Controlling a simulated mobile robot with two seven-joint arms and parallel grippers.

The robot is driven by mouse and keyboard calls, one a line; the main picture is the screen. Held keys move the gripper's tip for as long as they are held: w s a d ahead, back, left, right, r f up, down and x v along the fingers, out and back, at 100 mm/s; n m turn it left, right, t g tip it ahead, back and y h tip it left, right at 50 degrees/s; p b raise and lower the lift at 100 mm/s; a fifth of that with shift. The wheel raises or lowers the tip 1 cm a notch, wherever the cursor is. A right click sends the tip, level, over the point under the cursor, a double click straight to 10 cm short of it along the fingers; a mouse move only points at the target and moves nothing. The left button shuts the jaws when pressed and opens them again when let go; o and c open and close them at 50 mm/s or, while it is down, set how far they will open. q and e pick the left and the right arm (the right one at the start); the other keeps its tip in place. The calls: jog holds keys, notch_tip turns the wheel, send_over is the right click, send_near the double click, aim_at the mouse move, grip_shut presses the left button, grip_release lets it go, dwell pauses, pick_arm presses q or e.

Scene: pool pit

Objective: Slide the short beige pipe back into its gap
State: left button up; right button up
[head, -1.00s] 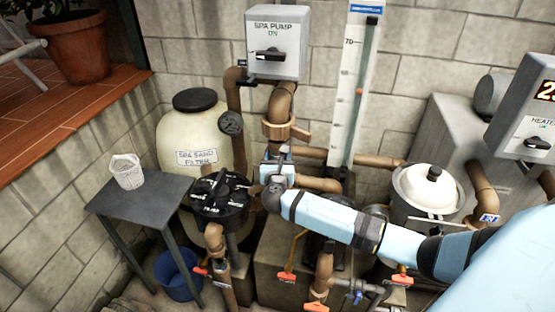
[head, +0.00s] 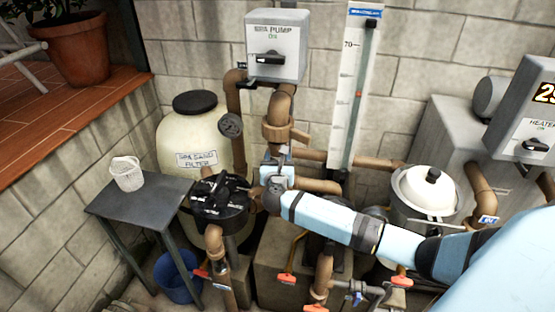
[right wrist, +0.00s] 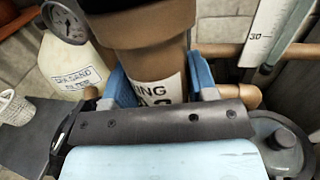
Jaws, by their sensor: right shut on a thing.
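A short beige-brown pipe (right wrist: 150,62) stands upright between the blue fingers of my right gripper (right wrist: 158,88) in the right wrist view. It has a wide collar at its top and a white label, partly cut off by the gripper. In the head view my right gripper (head: 274,172) is shut on it, just below the wide brown collar (head: 277,132) under the spa pump box. The gripper hides the pipe's lower end, so I cannot tell whether it is seated or apart from the pipework below. My left gripper is not in view.
The black valve head (head: 219,197) is close left of the gripper. The sand filter tank (head: 185,132) with its gauge (head: 230,125) stands behind. A white level scale (head: 348,100) is to the right. A small table (head: 150,198) holds a white basket (head: 127,174).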

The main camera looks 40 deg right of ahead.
jog(key=shift+w+d, duration=0.1)
jog(key=shift+d, duration=0.15)
jog(key=shift+c, duration=0.4)
jog(key=shift+d, duration=0.1)
jog(key=shift+c, duration=0.5)
jog(key=shift+d+f, duration=0.1)
jog(key=shift+w, duration=0.1)
jog(key=shift+c, duration=0.4)
jog(key=shift+w+d+f, duration=0.2)
jog(key=shift+f, duration=0.1)
